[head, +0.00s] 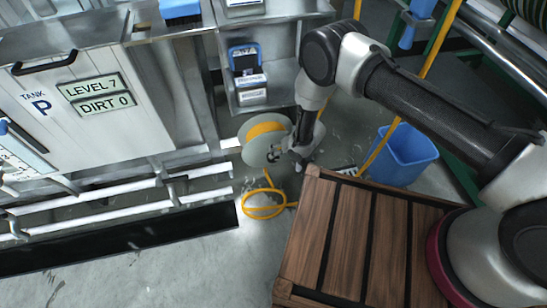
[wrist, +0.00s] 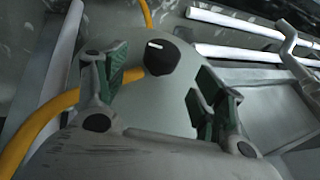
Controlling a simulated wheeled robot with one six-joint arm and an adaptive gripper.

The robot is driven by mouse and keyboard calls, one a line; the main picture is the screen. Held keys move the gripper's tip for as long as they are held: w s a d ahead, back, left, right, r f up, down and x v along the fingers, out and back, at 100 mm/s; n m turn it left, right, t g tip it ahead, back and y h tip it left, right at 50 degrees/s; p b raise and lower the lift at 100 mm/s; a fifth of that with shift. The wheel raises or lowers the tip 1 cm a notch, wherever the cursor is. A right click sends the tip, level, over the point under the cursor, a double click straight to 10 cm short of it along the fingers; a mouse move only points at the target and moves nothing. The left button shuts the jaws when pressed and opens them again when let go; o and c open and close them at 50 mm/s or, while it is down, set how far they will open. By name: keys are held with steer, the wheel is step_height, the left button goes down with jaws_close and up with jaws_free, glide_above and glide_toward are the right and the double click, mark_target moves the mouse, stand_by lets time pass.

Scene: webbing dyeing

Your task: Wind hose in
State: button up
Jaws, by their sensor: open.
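A hose reel (head: 256,152) with a pale grey side disc and yellow hose wound on it is at the middle of the head view. A loose coil of yellow hose (head: 262,204) lies on the floor below it. My gripper (head: 296,161) is close beside the reel's disc. In the wrist view my gripper (wrist: 162,90) is open, with green-padded fingers on either side of the grey disc (wrist: 150,105). A black knob (wrist: 169,57) with a white mark stands on the disc, ahead of the gap between the fingers. I cannot tell whether anything touches.
A slatted wooden platform (head: 345,235) is at the lower right, with a blue bucket (head: 404,155) behind it. A tank (head: 90,110) marked P stands at the left, above white pipes (head: 120,200). Bare floor lies at the lower left.

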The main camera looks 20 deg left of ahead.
steer(key=x, duration=0.8)
steer(key=shift+a, duration=0.15)
steer(key=shift+r, duration=0.1)
steer(key=c, duration=1)
